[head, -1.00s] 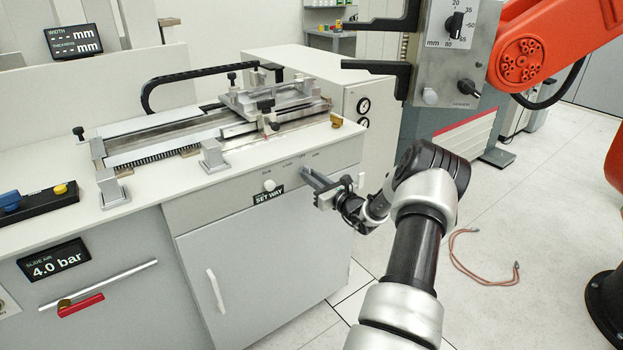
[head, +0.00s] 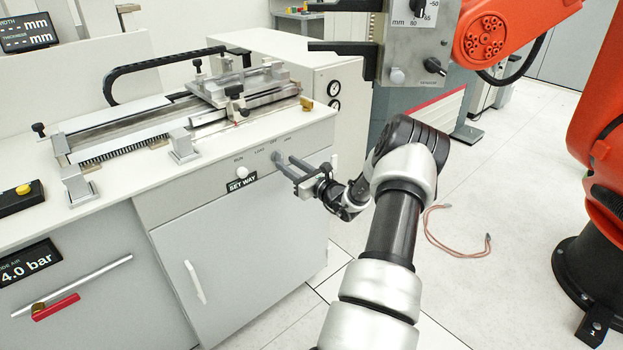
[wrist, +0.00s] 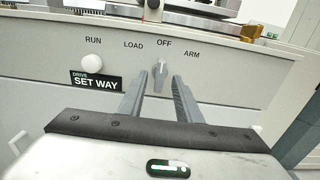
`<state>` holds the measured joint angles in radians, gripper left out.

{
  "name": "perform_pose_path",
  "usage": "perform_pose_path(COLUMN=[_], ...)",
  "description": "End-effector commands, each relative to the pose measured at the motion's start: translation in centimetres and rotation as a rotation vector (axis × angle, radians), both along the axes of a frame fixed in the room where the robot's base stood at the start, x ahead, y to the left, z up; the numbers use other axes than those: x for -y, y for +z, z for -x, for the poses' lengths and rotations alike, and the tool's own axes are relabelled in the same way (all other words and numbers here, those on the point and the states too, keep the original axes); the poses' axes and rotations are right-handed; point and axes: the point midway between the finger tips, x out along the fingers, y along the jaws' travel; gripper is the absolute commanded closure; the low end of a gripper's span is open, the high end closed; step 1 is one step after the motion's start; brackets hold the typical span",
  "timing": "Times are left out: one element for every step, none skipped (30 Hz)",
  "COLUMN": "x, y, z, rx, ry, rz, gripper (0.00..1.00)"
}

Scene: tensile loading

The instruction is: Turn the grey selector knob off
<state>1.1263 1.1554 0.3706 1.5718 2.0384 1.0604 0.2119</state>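The grey selector knob (wrist: 160,71) is on the cabinet's front panel, below the labels LOAD, OFF and ARM. Its pointer looks roughly upright, towards OFF, but its exact setting is hard to read. In the head view the knob (head: 277,155) is small and partly blended with my fingertips. My gripper (wrist: 160,80) is open, with one finger to each side of the knob in the wrist view. In the head view my gripper (head: 284,158) reaches to the panel from the right. I cannot tell whether either finger touches the knob.
A white round knob (wrist: 92,62) sits left, under RUN, above the SET WAY plate (wrist: 96,82). The bench top (head: 120,190) carries a slide rig (head: 180,110) above the panel. A grey machine column with black jaws (head: 345,47) and an orange robot arm stand right.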

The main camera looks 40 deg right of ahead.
Motion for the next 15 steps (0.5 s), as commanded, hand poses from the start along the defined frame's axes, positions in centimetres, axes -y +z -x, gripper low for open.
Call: perform_pose_path(x=[0.2,0.2,0.2,0.2,0.2,0.2,0.2,0.2,0.2,0.2,0.2,0.1,0.1,0.1,0.1], y=[0.2,0.2,0.2,0.1,0.1,0.2,0.2,0.2,0.1,0.1,0.1,0.1,0.1,0.1,0.2], z=[1.3,2.0,3.1,3.8,4.6,5.6,6.3,7.1,8.0,8.7,9.4,10.3,10.8,11.4,12.1], rx=[-0.002,-0.002,-0.003,-0.002,-0.003,-0.002,-0.001,-0.002,-0.002,-0.002,-0.002,-0.001,-0.001,-0.001,0.0], ry=[-0.004,-0.004,-0.005,-0.004,-0.004,-0.004,-0.004,-0.004,-0.004,-0.004,-0.005,-0.003,-0.003,-0.004,-0.004], rz=[-0.001,-0.001,-0.002,-0.002,0.0,-0.001,-0.001,-0.001,-0.001,-0.001,-0.001,0.0,0.001,0.0,0.0], gripper=[0.69,0.69,0.69,0.69,0.69,0.69,0.69,0.69,0.69,0.69,0.69,0.69,0.69,0.69,0.69])
